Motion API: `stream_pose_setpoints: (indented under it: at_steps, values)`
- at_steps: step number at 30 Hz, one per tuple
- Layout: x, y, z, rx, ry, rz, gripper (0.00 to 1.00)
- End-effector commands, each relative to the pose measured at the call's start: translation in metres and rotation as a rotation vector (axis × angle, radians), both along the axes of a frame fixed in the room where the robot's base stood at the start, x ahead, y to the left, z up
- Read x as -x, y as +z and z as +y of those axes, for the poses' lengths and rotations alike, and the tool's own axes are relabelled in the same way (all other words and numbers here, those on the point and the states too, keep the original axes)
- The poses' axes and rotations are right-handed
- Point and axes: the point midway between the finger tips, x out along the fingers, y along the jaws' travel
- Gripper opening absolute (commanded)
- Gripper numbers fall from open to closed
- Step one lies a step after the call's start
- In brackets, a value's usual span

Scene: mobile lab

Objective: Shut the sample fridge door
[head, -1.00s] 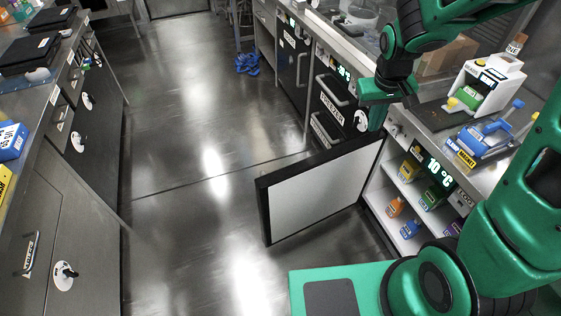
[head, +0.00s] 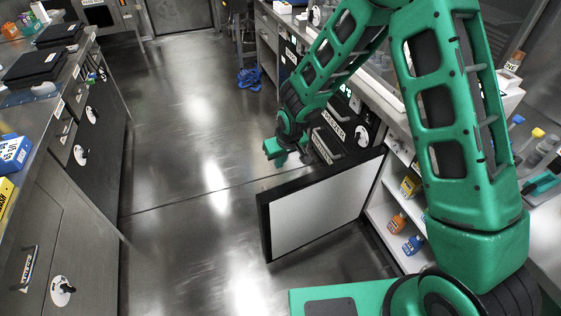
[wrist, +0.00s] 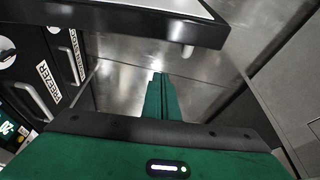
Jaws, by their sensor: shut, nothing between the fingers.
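The sample fridge door (head: 318,212) stands wide open into the aisle, its pale inner panel and black frame facing the head camera. The fridge's open interior, with white shelves (head: 385,205), shows at the right, partly hidden by my arm. My gripper (head: 277,153) is shut and empty. In the head view it appears beyond the door's top edge, near the free left end, over the aisle. In the wrist view the shut fingers (wrist: 157,82) point toward the floor, and the door's black edge (wrist: 125,22) crosses the top. No contact is visible.
A yellow box (head: 410,185), an orange bottle (head: 397,223) and a blue bottle (head: 412,245) stand on the shelves. The freezer (head: 335,125) is beyond the door.

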Motion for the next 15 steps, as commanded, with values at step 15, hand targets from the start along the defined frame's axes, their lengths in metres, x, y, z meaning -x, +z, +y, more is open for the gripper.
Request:
stream_pose_setpoints:
  at_steps: [15]
  values:
    - [-0.008, -0.062, 0.002, 0.001, 0.0, 0.001, 0.0]
